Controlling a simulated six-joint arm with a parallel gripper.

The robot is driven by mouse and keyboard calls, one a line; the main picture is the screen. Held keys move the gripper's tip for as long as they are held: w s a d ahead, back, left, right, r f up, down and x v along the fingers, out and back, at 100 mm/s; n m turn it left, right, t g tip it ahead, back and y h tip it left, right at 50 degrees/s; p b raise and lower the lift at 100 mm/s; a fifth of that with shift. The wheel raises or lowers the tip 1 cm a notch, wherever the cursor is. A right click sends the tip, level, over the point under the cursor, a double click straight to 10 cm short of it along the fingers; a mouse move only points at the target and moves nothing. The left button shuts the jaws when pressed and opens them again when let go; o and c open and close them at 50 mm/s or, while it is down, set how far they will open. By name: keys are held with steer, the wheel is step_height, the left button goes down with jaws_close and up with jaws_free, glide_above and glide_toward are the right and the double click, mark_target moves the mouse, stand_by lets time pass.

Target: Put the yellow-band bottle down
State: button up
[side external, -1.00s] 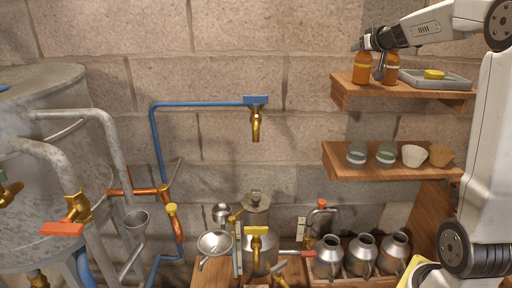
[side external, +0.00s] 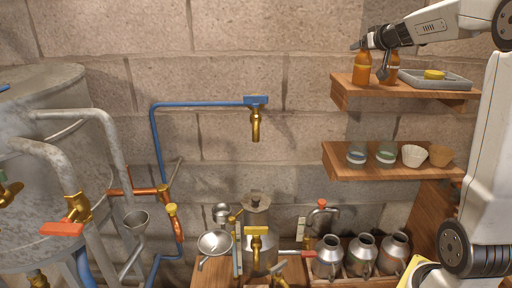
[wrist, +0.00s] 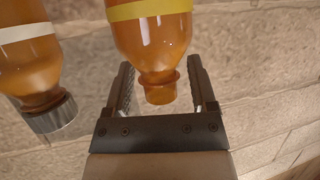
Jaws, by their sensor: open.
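The yellow-band bottle (side external: 362,70) is amber and stands upright at the left end of the top shelf (side external: 400,92). In the wrist view its yellow band and open neck show, and the yellow-band bottle (wrist: 155,45) sits between my fingers. My gripper (side external: 366,43) is at the height of the bottle's top. In the wrist view my gripper (wrist: 160,72) is open, with a gap on each side of the neck. A second amber bottle with a white band (side external: 392,70) stands just right of it; the white-band bottle (wrist: 28,65) has a grey cap in the wrist view.
A grey tray (side external: 458,84) with a yellow round thing (side external: 435,74) lies right of the bottles. The shelf below (side external: 340,170) holds jars and cups. A stone wall (side external: 300,50) is behind. Left of the shelves, a blue pipe (side external: 200,104) ends in a brass tap (side external: 256,122).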

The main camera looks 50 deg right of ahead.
steer(key=v, duration=1)
steer(key=shift+s+a, duration=0.2)
steer(key=shift+s, duration=0.05)
steer(key=shift+r, duration=0.1)
steer(key=w+a+f+n+g+y, duration=0.1)
steer(key=w+a+f+g+y, duration=0.15)
steer(key=a+f, duration=0.75)
steer(key=w+a+f+n+g+y, duration=0.1)
steer(key=w+a+f+g+y, duration=0.15)
steer(key=a+f, duration=0.75)
steer(key=s+a+f+n+g+y, duration=0.1)
steer(key=s+a+f+n+g, duration=0.1)
steer(key=s+a+f, duration=0.2)
steer(key=s+a+f+n+g, duration=0.2)
steer(key=s+a+f, duration=0.3)
steer(key=a+f, duration=0.4)
step_height(320, 180, down, 4)
steer(key=shift+a+r+y, duration=0.1)
steer(key=shift+a+y, duration=0.2)
steer(key=shift+y, duration=0.1)
